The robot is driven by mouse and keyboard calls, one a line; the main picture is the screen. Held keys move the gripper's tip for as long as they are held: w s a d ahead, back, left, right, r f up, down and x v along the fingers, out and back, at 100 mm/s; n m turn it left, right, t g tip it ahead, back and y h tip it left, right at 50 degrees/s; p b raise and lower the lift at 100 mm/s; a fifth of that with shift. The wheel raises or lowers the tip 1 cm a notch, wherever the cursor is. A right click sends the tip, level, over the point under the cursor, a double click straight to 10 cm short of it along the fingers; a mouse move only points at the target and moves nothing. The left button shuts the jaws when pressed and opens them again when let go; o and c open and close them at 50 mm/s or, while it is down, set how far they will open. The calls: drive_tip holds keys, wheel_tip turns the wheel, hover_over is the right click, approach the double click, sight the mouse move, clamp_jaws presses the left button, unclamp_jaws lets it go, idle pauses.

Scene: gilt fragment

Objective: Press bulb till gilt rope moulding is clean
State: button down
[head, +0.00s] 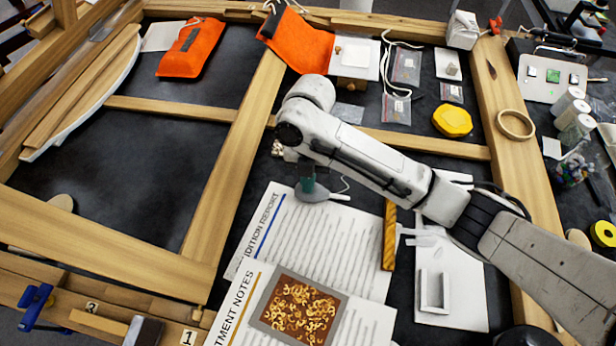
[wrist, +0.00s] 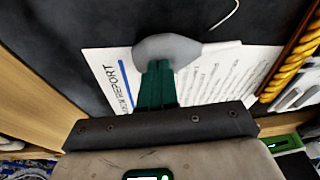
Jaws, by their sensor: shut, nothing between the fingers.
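The grey bulb (head: 313,194) lies on the upper part of the condition report sheet in the head view, its pale narrow end pointing right. It also shows in the wrist view (wrist: 165,47), just beyond my fingertips. The gilt rope moulding (head: 389,236) is a short, twisted gold strip right of the bulb; in the wrist view it is at the right edge (wrist: 294,66). My gripper (head: 307,184) has green fingers, shut and empty, pointing down at the bulb. In the wrist view the shut fingers (wrist: 158,66) overlap the bulb's near edge. I cannot tell whether they touch it.
Printed sheets (head: 270,238) lie under and in front of the bulb. A white tray (head: 449,275) stands right of the moulding. Wooden frame bars (head: 240,170) border the dark work surface. A yellow lump (head: 452,120) and orange pouch (head: 298,42) lie farther back.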

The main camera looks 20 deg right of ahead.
drive_tip(key=shift+s+a, duration=0.1)
drive_tip(key=v, duration=1.1)
drive_tip(key=shift+f, duration=0.15)
idle(1.3)
